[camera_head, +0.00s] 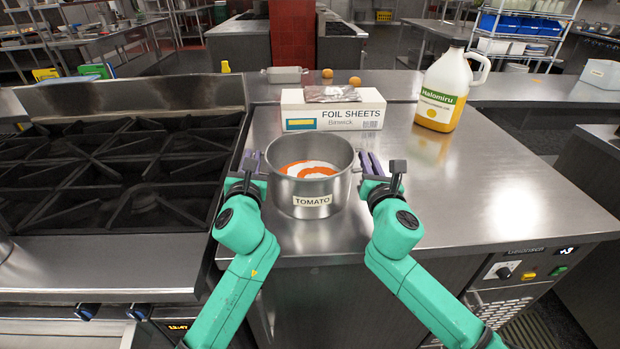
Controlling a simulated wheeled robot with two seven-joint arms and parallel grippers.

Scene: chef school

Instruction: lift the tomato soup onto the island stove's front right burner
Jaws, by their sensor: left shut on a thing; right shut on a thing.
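The tomato soup is a steel pot (312,190) with a label reading TOMATO and orange and white contents. It stands on, or just above, the steel counter right of the stove; I cannot tell if there is a gap. My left gripper (256,165) is shut on the pot's left side, where its handle is mostly hidden. My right gripper (368,168) is shut on its right side. The island stove (110,170) has black grates over its burners. Its front right burner area (165,205) is bare and lies left of my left gripper.
A foil sheets box (350,115) with a foil packet on top stands behind the pot. A jug (442,92) with orange liquid stands at the back right. A metal container and two round brown items sit further back. The counter's right side is clear.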

